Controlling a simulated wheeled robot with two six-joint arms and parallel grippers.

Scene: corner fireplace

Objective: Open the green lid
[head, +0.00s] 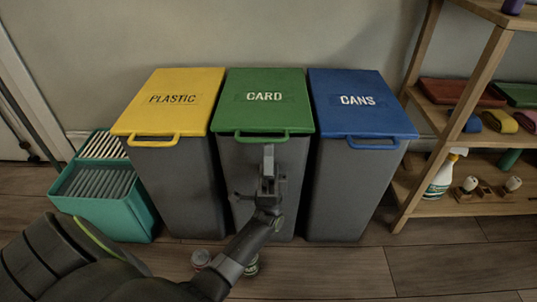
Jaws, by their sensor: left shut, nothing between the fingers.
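The green lid (264,100), marked CARD, lies closed on the middle grey bin (290,185). Its looped green handle (262,136) sticks out at the front edge. My left gripper (268,152) is shut and empty. In the picture its fingertips point up just below the handle, in front of the bin's front face; I cannot tell if they touch the handle. My left arm comes in from the lower left. My right gripper is not in view.
A yellow PLASTIC lid (172,100) and a blue CANS lid (359,102) are closed on the bins either side. A teal crate (118,215) stands left. A wooden shelf (455,120) stands right.

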